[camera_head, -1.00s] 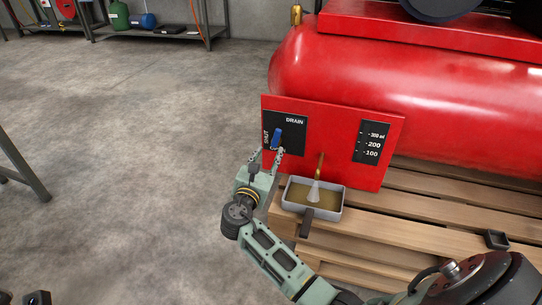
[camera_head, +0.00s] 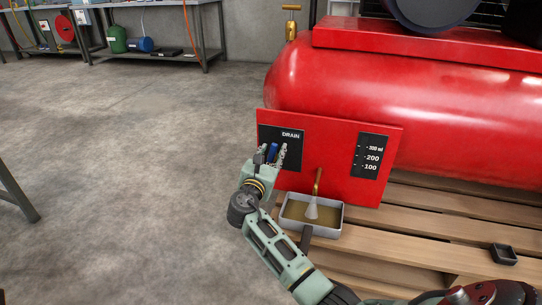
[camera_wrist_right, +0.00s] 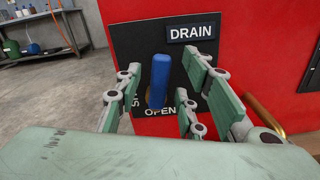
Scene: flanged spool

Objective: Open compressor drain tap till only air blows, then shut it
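The blue drain lever (camera_head: 272,152) is on a black plate marked DRAIN on the red panel (camera_head: 320,190). My right gripper (camera_head: 270,158) is at the lever, its fingers on either side. In the right wrist view the lever (camera_wrist_right: 160,78) stands between the spread fingers of the right gripper (camera_wrist_right: 158,95), with gaps on both sides. The OPEN label is below it; the SHUT label is partly hidden by a finger. A brass drain pipe (camera_head: 318,182) blows a pale whitish cone into a grey tray (camera_head: 341,217) holding brownish liquid. My left gripper is out of view.
A gauge (camera_head: 371,156) marked in ml is on the panel's right side. The red compressor tank (camera_head: 390,95) is behind it, on a wooden pallet (camera_head: 440,240). A small black dish (camera_head: 503,254) is on the pallet.

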